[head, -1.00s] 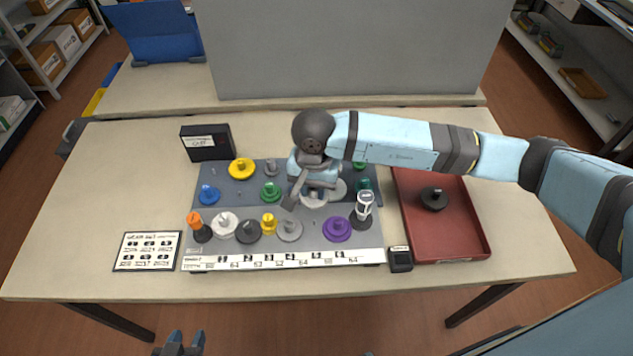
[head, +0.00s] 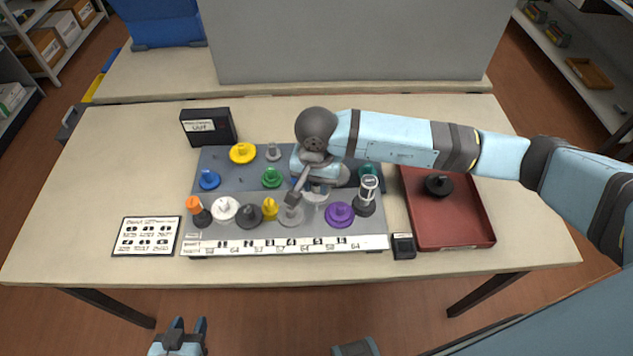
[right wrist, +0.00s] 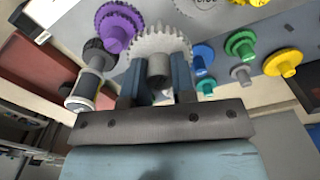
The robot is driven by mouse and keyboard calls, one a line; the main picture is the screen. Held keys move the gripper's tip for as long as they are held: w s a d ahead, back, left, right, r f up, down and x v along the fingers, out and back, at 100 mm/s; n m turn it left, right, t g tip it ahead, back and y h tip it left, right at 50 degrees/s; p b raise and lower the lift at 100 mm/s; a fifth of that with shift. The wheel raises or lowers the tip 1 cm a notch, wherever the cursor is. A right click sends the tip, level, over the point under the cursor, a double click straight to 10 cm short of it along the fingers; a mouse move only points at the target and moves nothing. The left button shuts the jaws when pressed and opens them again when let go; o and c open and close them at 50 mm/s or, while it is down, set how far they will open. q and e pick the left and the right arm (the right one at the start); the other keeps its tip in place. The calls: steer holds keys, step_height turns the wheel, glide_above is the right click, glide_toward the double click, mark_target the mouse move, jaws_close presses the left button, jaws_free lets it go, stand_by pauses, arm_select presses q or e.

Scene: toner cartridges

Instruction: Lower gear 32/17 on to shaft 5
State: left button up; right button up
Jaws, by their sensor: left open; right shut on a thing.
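My right gripper (head: 316,186) is over the middle of the grey gear board (head: 225,172), shut on a pale grey toothed gear. In the right wrist view this gear (right wrist: 162,45) sits between the fingers, its grey hub (right wrist: 158,70) towards the palm. In the head view the arm partly hides it; its pale rim shows below the fingers. Shaft 5 cannot be picked out; the gear and hand cover the spot beneath. Whether the gear touches a shaft cannot be told. My left gripper (head: 186,330) is open and empty at the bottom edge, in front of the table.
Close to the held gear are a purple gear (head: 339,214), a grey gear (head: 291,215), a green gear (head: 271,178) and a dark cylinder with a pale top (head: 367,195). A red tray (head: 450,226) with a black part (head: 438,185) stands right. A black box (head: 207,127) stands back left.

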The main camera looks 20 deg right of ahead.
mark_target(317, 195)
stand_by(0.7)
steer(key=shift+b, duration=0.4)
steer(key=shift+f, duration=0.1)
steer(key=shift+f+b, duration=1.85)
steer(key=shift+b, duration=0.2)
steer(key=shift+b, duration=0.4)
steer(key=shift+f+b, duration=0.35)
steer(key=shift+b, duration=0.25)
